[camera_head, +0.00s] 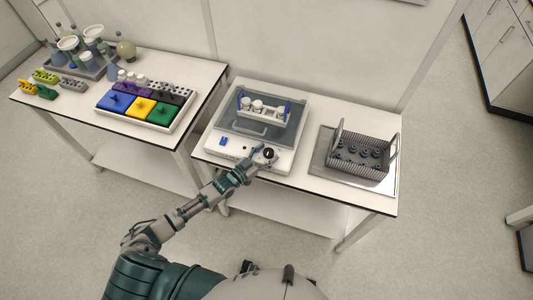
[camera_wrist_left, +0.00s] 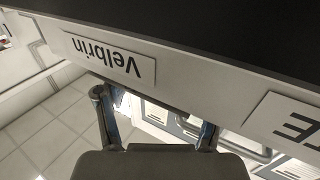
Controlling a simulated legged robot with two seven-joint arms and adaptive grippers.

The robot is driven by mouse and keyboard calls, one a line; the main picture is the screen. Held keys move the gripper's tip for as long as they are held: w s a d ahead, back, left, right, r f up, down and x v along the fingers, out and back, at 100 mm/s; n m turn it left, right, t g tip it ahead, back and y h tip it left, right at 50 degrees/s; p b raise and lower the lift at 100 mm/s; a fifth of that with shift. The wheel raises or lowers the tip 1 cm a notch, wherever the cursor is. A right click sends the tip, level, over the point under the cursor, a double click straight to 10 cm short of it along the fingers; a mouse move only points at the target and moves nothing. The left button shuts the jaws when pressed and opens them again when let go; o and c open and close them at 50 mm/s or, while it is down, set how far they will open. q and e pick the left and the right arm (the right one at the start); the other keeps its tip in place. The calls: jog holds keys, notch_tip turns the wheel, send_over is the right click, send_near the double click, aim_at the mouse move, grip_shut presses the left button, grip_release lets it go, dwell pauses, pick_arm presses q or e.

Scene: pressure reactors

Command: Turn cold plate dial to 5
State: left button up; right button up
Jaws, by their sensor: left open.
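The cold plate (camera_head: 228,147) is a white bench unit with a grey top and a sloped front panel on the right-hand table. Its black round dial (camera_head: 268,153) is on the right part of that panel. My left gripper (camera_head: 261,157) is open at the dial, with its fingers close to it. I cannot tell whether they touch it, and the dial's setting is too small to read. In the left wrist view the two fingers are spread apart below a light panel edge with an upside-down "Velbrin" label (camera_wrist_left: 110,55). The dial does not show there. My right gripper is not in view.
The left table (camera_head: 70,102) holds glassware, small coloured racks and a block of coloured trays (camera_head: 140,107). Floor in front is clear.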

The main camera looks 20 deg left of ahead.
pick_arm(q)
jog(key=v, duration=1.2)
jog(key=shift+f, duration=0.15)
